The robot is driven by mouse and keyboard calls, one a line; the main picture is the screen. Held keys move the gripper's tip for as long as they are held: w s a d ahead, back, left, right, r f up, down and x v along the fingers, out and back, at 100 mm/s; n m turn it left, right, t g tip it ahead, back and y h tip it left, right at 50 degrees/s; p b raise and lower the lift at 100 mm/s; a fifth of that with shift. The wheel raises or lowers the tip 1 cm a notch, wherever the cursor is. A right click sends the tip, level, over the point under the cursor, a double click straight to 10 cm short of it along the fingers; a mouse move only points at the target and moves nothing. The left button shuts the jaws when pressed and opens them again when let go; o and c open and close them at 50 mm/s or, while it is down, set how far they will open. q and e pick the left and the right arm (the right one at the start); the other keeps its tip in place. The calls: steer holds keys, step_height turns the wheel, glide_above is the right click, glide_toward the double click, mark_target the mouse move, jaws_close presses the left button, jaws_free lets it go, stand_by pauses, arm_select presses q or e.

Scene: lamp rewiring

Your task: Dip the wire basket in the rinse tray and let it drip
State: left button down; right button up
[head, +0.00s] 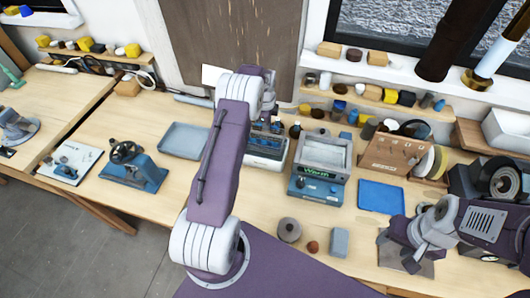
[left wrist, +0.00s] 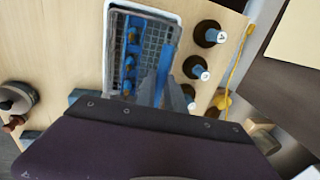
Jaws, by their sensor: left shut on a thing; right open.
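The wire basket (left wrist: 151,36) is a grey mesh basket in the left wrist view, with several blue and copper-coloured parts in it. It sits within a white-rimmed tank (head: 265,158), left of the unit marked "Warm". My left gripper (left wrist: 168,85) is over the basket's near right side, shut on a blue upright piece that looks like its handle. In the head view my left arm partly hides the basket. A shallow grey-blue tray (head: 185,140), possibly the rinse tray, lies left of the tank. My right gripper (head: 386,238) is open and empty at the lower right.
The "Warm" unit (head: 320,165) stands right of the tank. Dark bottles with white caps (left wrist: 207,34) stand close beside the tank. A blue mat or tray (head: 381,196) lies further right. A blue hand-wheel device (head: 135,168) stands at left. Bare bench shows in front of the grey-blue tray.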

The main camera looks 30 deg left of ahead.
arm_select(q)
steer(key=shift+r, duration=0.15)
step_height(320, 180, up, 4)
steer(key=p, duration=0.3)
stand_by(0.9)
